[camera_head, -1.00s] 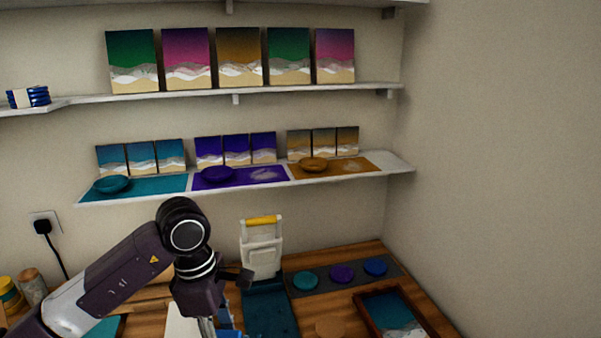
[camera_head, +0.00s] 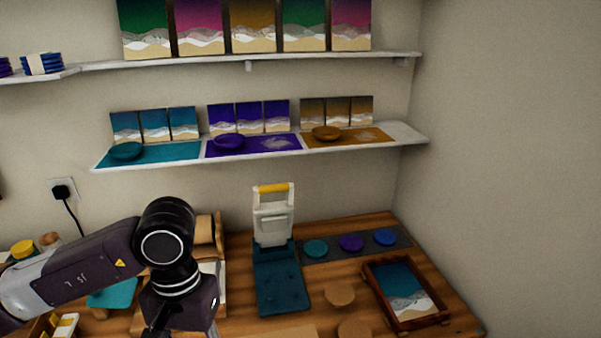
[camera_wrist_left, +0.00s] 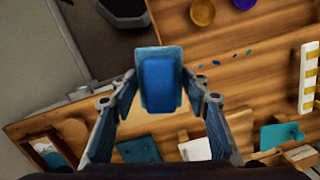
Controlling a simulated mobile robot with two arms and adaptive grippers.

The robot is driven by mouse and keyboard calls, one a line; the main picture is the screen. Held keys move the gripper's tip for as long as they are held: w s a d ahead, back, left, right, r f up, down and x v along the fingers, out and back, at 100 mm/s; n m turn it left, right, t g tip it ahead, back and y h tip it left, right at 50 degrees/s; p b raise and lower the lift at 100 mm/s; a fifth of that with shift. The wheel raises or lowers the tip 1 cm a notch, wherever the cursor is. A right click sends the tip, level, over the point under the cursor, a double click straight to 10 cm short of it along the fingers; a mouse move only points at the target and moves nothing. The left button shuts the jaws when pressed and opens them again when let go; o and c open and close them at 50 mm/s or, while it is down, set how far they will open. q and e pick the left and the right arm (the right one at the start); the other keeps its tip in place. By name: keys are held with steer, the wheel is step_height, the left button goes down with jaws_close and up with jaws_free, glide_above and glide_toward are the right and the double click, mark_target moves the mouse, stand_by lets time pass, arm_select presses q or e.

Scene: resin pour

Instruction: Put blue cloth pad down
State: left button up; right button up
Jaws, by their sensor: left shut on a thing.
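In the left wrist view the blue cloth pad (camera_wrist_left: 160,84) is held between the fingers of my left gripper (camera_wrist_left: 160,92). It is a brighter blue block on a wider blue-grey backing. The gripper is shut on it, above the wooden table (camera_wrist_left: 250,88). In the head view my left arm comes in from the left, and its wrist (camera_head: 178,290) is low in the picture; the fingertips and the pad are cut off or hidden there. My right gripper is in neither view.
A dark teal tray (camera_head: 279,285) stands with a white, yellow-handled piece (camera_head: 273,215) behind it. A strip with teal (camera_head: 316,248), purple and blue discs lies beside it. A framed sea picture (camera_head: 404,290) lies at the right. Shelves (camera_head: 260,148) hang above.

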arm_select(q)
steer(key=shift+w+f, duration=0.1)
steer(key=shift+w, duration=0.2)
steer(key=w+d+n+b, duration=0.4)
steer(key=w+n+b, duration=0.3)
steer(key=w, duration=0.6)
steer(key=shift+n+h, duration=0.4)
step_height(320, 180, down, 15)
steer(key=p, duration=0.2)
steer(key=shift+w+p, duration=0.15)
steer(key=shift+p, duration=0.15)
step_height(320, 180, down, 4)
steer(key=shift+r+p, duration=0.15)
steer(key=shift+p, duration=0.3)
steer(key=shift+f, duration=0.2)
steer(key=shift+f+b, duration=0.25)
steer(key=shift+b, duration=0.1)
steer(key=o, duration=1.2)
steer(key=shift+r, duration=0.1)
steer(key=shift+c, duration=0.2)
